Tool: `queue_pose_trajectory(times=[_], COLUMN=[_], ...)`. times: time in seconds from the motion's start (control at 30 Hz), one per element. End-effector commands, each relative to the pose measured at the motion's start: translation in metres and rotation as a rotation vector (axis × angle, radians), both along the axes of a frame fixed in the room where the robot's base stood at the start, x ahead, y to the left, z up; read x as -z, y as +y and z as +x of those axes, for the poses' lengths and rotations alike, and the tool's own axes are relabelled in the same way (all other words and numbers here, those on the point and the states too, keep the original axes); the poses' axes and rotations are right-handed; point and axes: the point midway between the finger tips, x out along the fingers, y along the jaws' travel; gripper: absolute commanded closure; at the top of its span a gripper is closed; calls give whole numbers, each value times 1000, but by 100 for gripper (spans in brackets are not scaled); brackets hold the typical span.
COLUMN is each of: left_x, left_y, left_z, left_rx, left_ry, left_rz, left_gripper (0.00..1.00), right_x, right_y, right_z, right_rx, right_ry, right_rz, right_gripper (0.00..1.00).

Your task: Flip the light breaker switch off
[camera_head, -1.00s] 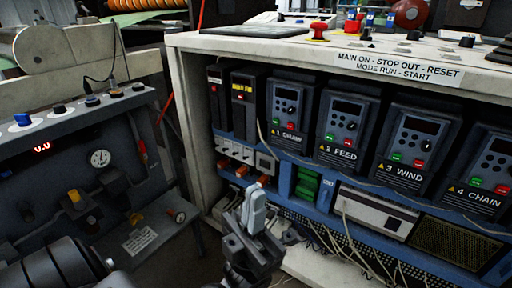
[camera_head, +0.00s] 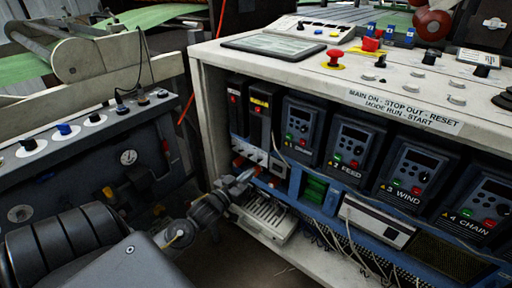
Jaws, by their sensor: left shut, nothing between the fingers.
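A row of small white breaker switches (camera_head: 256,154) sits on the blue rail inside the open cabinet, below two black modules. Which one is the light breaker, and its lever position, are too small to tell. My left gripper (camera_head: 244,178) is shut and empty, reaching in from the lower left. Its fingertips appear just below the breaker row, near the orange parts (camera_head: 239,161); I cannot tell whether they touch anything. The gripper and wrist hide part of the cabinet's lower left. My right gripper is not in view.
A red mushroom button (camera_head: 334,58) stands on the cabinet top. A dark control panel (camera_head: 80,160) stands at left. Loose wires hang below the rail.

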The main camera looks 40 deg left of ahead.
Motion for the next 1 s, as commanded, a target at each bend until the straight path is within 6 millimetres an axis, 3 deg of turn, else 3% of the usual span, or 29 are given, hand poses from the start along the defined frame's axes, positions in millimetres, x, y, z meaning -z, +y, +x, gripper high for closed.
queue_pose_trajectory(times=[0.03,0.13,0.57,1.0], left_x=[3,12,15,19], left_y=[17,37,40,46], left_z=[-1,-2,3,72], left_rx=[-33,-77,-84,-84], left_ry=[47,98,104,100], left_rz=[-5,-17,-20,-20], left_gripper=[100,100,100,100], right_x=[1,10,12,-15], right_y=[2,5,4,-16], right_z=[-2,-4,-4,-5], right_rx=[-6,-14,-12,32], right_ry=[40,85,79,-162], right_rz=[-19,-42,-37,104], right_gripper=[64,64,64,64])
